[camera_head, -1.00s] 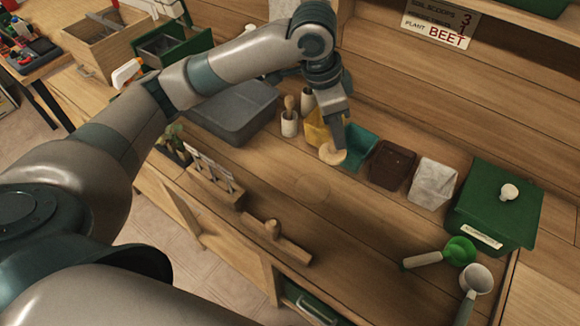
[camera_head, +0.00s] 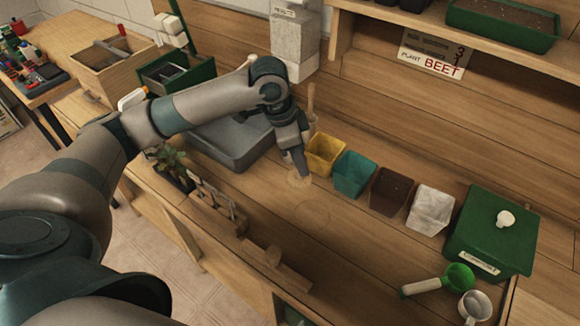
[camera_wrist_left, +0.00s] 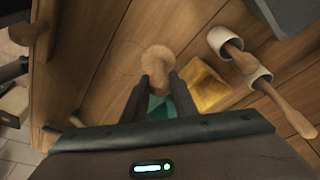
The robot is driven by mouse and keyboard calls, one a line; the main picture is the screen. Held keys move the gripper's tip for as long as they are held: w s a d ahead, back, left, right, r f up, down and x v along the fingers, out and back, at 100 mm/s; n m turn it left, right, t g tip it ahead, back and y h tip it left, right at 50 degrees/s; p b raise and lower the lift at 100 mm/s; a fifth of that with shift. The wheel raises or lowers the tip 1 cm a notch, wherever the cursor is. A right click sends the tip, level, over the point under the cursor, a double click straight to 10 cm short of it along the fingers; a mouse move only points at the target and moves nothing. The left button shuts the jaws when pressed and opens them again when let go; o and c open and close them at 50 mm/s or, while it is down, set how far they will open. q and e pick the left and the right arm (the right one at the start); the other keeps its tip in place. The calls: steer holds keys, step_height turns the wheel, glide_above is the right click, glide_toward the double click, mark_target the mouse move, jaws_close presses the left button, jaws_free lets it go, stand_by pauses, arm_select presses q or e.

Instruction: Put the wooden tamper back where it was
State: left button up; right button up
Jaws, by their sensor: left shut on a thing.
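The wooden tamper (camera_head: 298,180) is a pale round wooden piece at the tip of my left gripper (camera_head: 299,168). My left gripper is shut on it, just in front of the yellow bin. In the left wrist view the tamper's round head (camera_wrist_left: 157,58) shows beyond the two fingertips (camera_wrist_left: 158,84); its grip part is hidden between them. I cannot tell whether the tamper touches the bench. A faint round outline (camera_head: 312,213) is on the bench top, a little nearer and to the right of the tamper. My right gripper is not in view.
Yellow (camera_head: 325,155), teal (camera_head: 353,175), brown (camera_head: 391,192) and white (camera_head: 430,210) bins stand in a row behind. A green box (camera_head: 490,235) is at the right. A wooden block with a knob (camera_head: 275,265) lies near the front edge. The bench between is clear.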

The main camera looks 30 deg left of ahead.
mark_target(291, 173)
arm_select(q)
steer(key=a+f, duration=0.1)
steer(key=a, duration=0.2)
steer(key=shift+w+f, duration=0.15)
steer(key=shift+f, duration=0.2)
steer(key=shift+d, duration=0.1)
steer(key=shift+f+p, duration=0.1)
steer(key=shift+p, duration=0.2)
steer(key=shift+f+p, duration=0.6)
steer(key=shift+f, duration=1.3)
steer(key=shift+f, duration=0.1)
steer(key=o, duration=0.9)
